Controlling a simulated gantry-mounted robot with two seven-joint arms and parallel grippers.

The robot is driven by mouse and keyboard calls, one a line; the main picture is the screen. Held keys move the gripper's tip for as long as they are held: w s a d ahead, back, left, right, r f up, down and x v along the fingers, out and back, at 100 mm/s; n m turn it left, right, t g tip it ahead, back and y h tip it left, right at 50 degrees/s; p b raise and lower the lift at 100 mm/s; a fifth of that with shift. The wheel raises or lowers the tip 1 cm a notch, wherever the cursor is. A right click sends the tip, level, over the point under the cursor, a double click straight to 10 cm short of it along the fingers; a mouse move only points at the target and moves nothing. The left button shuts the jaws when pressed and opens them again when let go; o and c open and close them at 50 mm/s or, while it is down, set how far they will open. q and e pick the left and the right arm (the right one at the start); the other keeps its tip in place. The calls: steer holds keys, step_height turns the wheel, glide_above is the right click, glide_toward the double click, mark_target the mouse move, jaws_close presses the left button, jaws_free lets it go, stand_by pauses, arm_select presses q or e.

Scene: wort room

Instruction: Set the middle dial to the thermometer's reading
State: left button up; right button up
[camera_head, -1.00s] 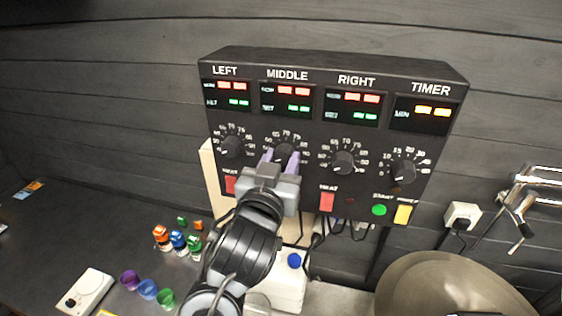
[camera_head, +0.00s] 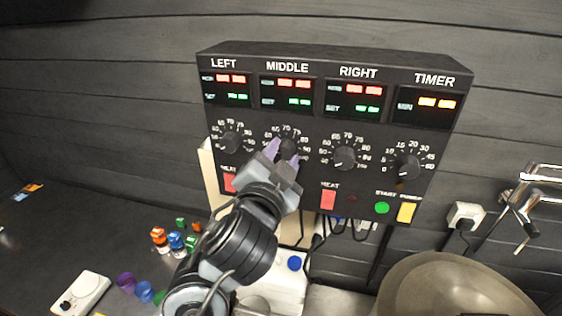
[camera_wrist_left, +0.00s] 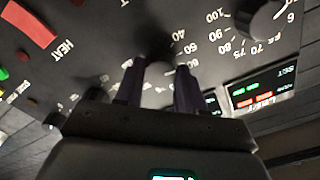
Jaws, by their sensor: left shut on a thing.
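The black control panel (camera_head: 330,60) hangs on the wall with LEFT, MIDDLE, RIGHT and TIMER columns. The middle dial (camera_head: 288,147) sits under the MIDDLE display (camera_head: 288,93), which has red figures above green ones, too small to read. My left gripper (camera_head: 283,150) is shut on the middle dial, its purple fingers on either side of the knob. In the left wrist view, the fingers (camera_wrist_left: 160,88) flank the knob (camera_wrist_left: 159,72); its pointer is hidden. I cannot make out a thermometer. My right gripper is not in view.
The left dial (camera_head: 230,143), right dial (camera_head: 345,157) and timer dial (camera_head: 405,167) are close by. Below are red heat switches (camera_head: 328,200), a green start button (camera_head: 382,208) and a yellow button (camera_head: 407,212). Small coloured items (camera_head: 176,240) stand on the counter. A metal vessel (camera_head: 450,285) is lower right.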

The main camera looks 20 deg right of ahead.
arm_select(q)
steer(key=shift+m+b, duration=0.65)
steer(key=shift+m, duration=1.05)
steer(key=o, duration=1)
steer(key=shift+o, duration=0.2)
steer(key=b+v, duration=0.1)
steer(key=v, duration=1)
